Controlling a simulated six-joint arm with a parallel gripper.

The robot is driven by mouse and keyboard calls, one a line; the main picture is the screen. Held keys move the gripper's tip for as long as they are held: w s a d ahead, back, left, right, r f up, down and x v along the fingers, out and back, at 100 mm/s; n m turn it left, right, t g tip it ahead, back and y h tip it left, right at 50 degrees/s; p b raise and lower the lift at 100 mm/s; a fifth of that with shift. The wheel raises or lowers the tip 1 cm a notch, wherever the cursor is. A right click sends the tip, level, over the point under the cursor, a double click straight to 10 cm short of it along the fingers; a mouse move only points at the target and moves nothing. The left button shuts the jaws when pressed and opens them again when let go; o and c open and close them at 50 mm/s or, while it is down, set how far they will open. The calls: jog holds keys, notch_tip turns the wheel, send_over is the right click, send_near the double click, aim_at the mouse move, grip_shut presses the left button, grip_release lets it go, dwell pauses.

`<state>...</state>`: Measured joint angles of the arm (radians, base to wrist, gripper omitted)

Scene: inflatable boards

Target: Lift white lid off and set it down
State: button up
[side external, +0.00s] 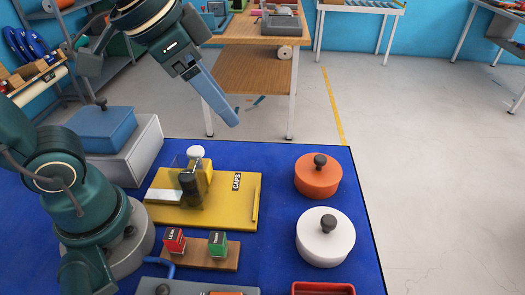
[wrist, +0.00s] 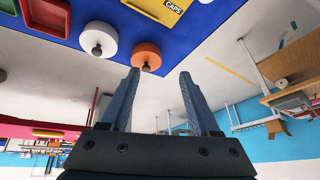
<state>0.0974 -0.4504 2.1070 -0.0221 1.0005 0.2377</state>
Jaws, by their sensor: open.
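The white lid (side external: 325,240) is round with a dark knob on top. It is at the right of the blue table, nearer the camera than a similar orange round lid (side external: 318,177). Whether a separate pot is under the white lid, I cannot tell. In the wrist view the white lid (wrist: 98,36) is at the upper left, beside the orange one (wrist: 147,53). My gripper (side external: 233,121) is raised above the table's far side, tilted and well apart from both lids. Its two blue fingers (wrist: 159,74) are spread with nothing between them.
A yellow board (side external: 225,208) marked CAPS lies left of the lids. A wooden block with red and green pieces (side external: 207,252) is in front of it. A red tray (side external: 322,289) is at the near edge. A blue-topped box (side external: 102,127) stands at left.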

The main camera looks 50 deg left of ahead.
jog(key=w+d+m+g, duration=0.1)
jog(key=w+d+m, duration=0.2)
jog(key=w+d, duration=0.25)
jog(key=m+g, duration=0.4)
send_over(328, 220)
jog(key=f, duration=1.1)
jog(key=shift+s+a+f, duration=0.15)
jog(key=shift+a, duration=0.05)
jog(key=shift+d+f, duration=0.15)
jog(key=shift+f, duration=1)
jog(key=shift+d+f, duration=0.1)
jog(key=shift+f, duration=1.05)
grip_shut()
